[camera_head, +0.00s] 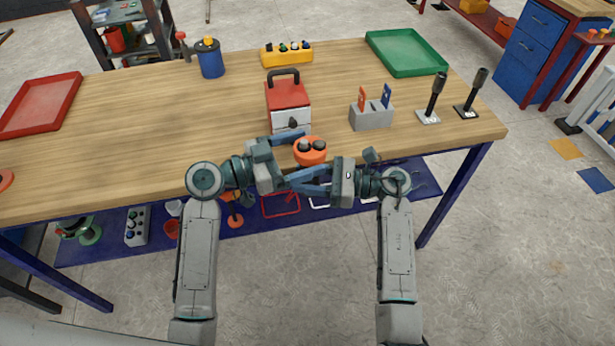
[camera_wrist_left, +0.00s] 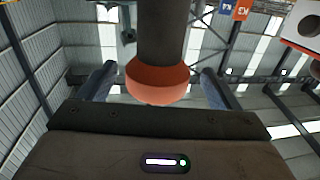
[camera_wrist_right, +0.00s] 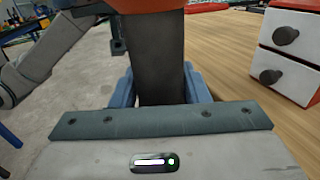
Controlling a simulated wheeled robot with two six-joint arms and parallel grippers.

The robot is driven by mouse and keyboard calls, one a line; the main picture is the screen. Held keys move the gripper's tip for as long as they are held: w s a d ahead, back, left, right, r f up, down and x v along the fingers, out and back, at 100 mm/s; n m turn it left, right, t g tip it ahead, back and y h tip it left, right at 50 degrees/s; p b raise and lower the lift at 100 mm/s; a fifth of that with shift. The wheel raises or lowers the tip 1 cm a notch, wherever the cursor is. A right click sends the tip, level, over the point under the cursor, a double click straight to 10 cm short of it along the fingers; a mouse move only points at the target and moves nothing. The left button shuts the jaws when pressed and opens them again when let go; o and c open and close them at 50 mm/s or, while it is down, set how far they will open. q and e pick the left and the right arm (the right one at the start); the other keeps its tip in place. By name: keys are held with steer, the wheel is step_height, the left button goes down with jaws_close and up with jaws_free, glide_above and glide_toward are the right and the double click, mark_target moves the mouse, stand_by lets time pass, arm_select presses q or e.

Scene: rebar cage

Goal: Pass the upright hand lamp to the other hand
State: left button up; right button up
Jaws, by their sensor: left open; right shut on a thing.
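The hand lamp (camera_head: 309,151) shows from above in the head view as an orange round head with dark parts on top. It is held in the air at the table's front edge. My right gripper (camera_head: 318,181) is shut on its dark handle, which stands between the fingers in the right wrist view (camera_wrist_right: 160,62). My left gripper (camera_head: 301,156) is open, its fingers close beside the lamp. In the left wrist view a dark shaft with an orange flared part (camera_wrist_left: 157,80) shows between the spread fingers; I cannot tell whether they touch it.
On the wooden table (camera_head: 160,130), a red drawer box (camera_head: 288,97) stands just behind the lamp. A grey block (camera_head: 371,117) with tags and two dark upright tools (camera_head: 432,98) (camera_head: 471,92) stand right. A red tray (camera_head: 40,105) lies left, a green tray (camera_head: 406,52) at the back. The left-middle tabletop is clear.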

arm_select(q)
steer(key=v, duration=0.8)
steer(key=w+a+f+n+y, duration=0.2)
steer(key=f+n+y, duration=0.1)
steer(key=f, duration=0.9)
steer(key=w+a+f+n+y, duration=0.1)
steer(key=a+f+n+y, duration=0.1)
steer(key=f, duration=1)
steer(key=s+a+f+n+g+y, duration=0.1)
steer(key=s+a+f+n+y, duration=0.2)
steer(key=f, duration=0.7)
steer(key=s+a+f+n+g+y, duration=0.1)
steer(key=s+a+f+n+y, duration=0.15)
steer(key=f, duration=0.75)
steer(key=s+a+f+n+g+y, duration=0.1)
steer(key=s+a+f+y, duration=0.15)
steer(key=s+f, duration=0.55)
steer(key=s+a+f+n+g+y, duration=0.15)
steer(key=s+a+f, duration=0.25)
steer(key=s+f, duration=0.4)
steer(key=s+a+f+g+y, duration=0.1)
steer(key=s+f, duration=0.3)
steer(key=s, duration=0.7)
steer(key=s+a+f+g+y, duration=0.1)
steer(key=s+f, duration=0.4)
steer(key=s, duration=0.7)
steer(key=shift+s+a+m, duration=0.2)
steer(key=shift+m, duration=0.1)
